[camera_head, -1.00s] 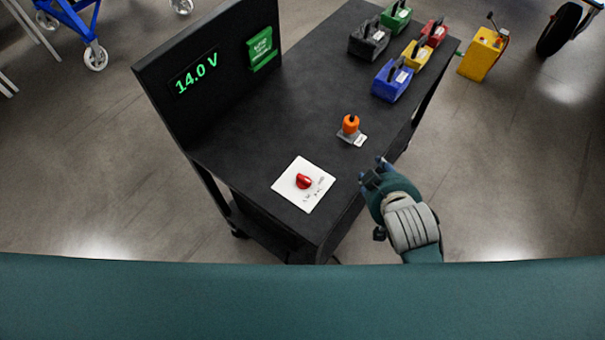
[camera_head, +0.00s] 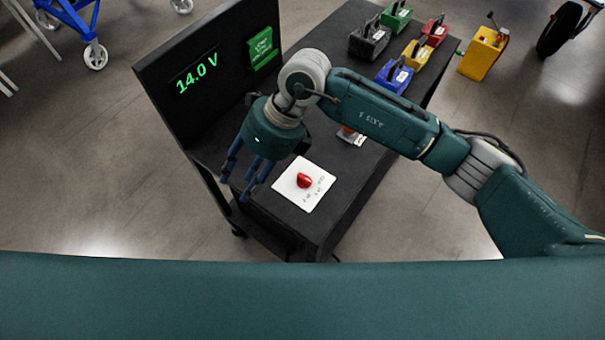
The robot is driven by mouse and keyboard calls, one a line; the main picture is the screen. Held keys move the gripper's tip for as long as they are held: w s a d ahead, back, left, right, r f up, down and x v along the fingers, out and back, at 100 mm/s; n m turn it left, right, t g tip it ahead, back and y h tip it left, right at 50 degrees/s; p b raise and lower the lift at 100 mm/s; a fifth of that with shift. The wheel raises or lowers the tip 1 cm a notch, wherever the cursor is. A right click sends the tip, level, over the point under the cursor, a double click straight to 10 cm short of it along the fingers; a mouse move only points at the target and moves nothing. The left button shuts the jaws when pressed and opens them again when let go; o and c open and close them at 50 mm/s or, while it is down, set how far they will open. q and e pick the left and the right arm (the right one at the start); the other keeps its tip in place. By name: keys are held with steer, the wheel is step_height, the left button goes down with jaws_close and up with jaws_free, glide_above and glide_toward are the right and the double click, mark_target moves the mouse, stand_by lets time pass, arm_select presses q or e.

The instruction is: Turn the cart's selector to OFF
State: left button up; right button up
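The selector is a red knob (camera_head: 304,181) on a white square plate (camera_head: 316,194) at the near end of the black cart (camera_head: 338,218). Small dark marks on the plate are too small to read. The knob is in plain view and nothing touches it. My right gripper (camera_head: 243,188) points down over the cart's left edge, left of the white plate. Its fingers are spread, with nothing between them. My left gripper is not in view.
The cart's upright panel (camera_head: 162,92) shows a green 14.0 V display (camera_head: 197,73) and a green tag (camera_head: 263,48). My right arm crosses the cart top and mostly hides an orange-topped item (camera_head: 349,135). Several coloured blocks with handles, one blue (camera_head: 394,76), stand at the far end.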

mark_target(303, 178)
steer(key=w+d+f+t+h, duration=0.2)
steer(key=w+d+h, duration=0.45)
steer(key=d, duration=0.65)
steer(key=shift+y, duration=0.35)
steer(key=f+p, duration=0.1)
steer(key=f, duration=0.2)
steer(key=f+p, duration=0.1)
steer(key=f, duration=0.2)
steer(key=f+p, duration=0.1)
steer(key=f, duration=0.2)
steer(key=shift+w+a+f, duration=0.1)
steer(key=shift+w+a, duration=0.2)
steer(key=shift+w, duration=0.1)
steer(key=shift+f, duration=0.6)
jaws_close()
